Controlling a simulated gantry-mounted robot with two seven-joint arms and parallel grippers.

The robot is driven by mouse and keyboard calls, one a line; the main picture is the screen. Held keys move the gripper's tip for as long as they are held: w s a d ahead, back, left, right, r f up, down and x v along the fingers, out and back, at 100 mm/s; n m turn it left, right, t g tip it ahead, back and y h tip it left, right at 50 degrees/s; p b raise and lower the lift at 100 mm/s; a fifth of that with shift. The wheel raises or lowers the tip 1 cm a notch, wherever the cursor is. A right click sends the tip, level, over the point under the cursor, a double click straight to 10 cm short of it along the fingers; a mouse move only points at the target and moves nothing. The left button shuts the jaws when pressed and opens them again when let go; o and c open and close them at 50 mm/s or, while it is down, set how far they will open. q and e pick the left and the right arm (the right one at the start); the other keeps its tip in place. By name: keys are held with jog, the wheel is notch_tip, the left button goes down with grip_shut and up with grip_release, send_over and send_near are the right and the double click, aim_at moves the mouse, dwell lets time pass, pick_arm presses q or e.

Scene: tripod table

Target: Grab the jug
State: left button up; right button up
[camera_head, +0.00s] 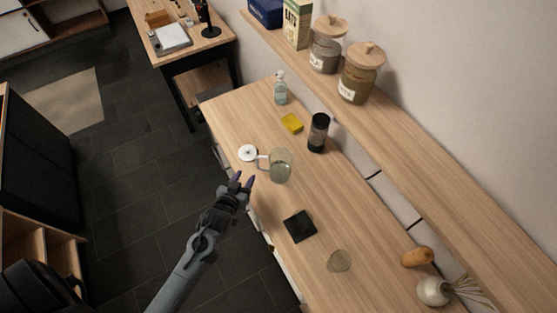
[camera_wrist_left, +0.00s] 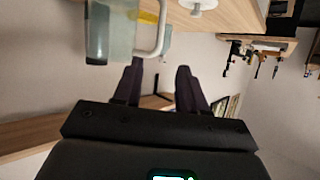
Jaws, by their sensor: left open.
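The clear glass jug (camera_head: 280,166) stands upright on the wooden counter (camera_head: 355,222). Its pale handle points left, toward the counter's front edge. My left gripper (camera_head: 243,181) is open and empty, just left of and below the handle in the head view, with a gap between them. In the left wrist view the jug (camera_wrist_left: 110,32) appears at the upper left, cut off by the top edge. Its handle (camera_wrist_left: 158,35) lies beyond the open fingers of my left gripper (camera_wrist_left: 157,76), not between them. My right gripper is not in view.
A white round lid-like object (camera_head: 248,153) lies beside the handle. A dark bottle (camera_head: 318,133), yellow sponge (camera_head: 292,123) and soap bottle (camera_head: 280,88) stand behind the jug. A black square (camera_head: 300,226) and glass (camera_head: 339,261) are nearer. The raised shelf (camera_head: 430,175) holds jars.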

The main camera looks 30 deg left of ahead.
pick_arm(q)
jog(key=b, duration=0.3)
send_near(257, 166)
jog(key=shift+w+a+f+n+b, duration=0.3)
jog(key=shift+w+f+n, duration=0.2)
jog(key=shift+w+f, duration=0.3)
jog(key=shift+w, duration=0.15)
jog(key=shift+y, duration=0.3)
jog(key=x, duration=0.4)
jog(key=shift+w, duration=0.25)
jog(key=shift+r+x, duration=0.15)
jog(key=shift+x, duration=1.25)
jog(key=shift+r+x, duration=0.1)
jog(key=shift+x, duration=1.3)
jog(key=shift+w+d, duration=0.1)
jog(key=shift+w, duration=0.05)
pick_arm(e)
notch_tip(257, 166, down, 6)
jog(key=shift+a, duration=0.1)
pick_arm(q)
grip_shut()
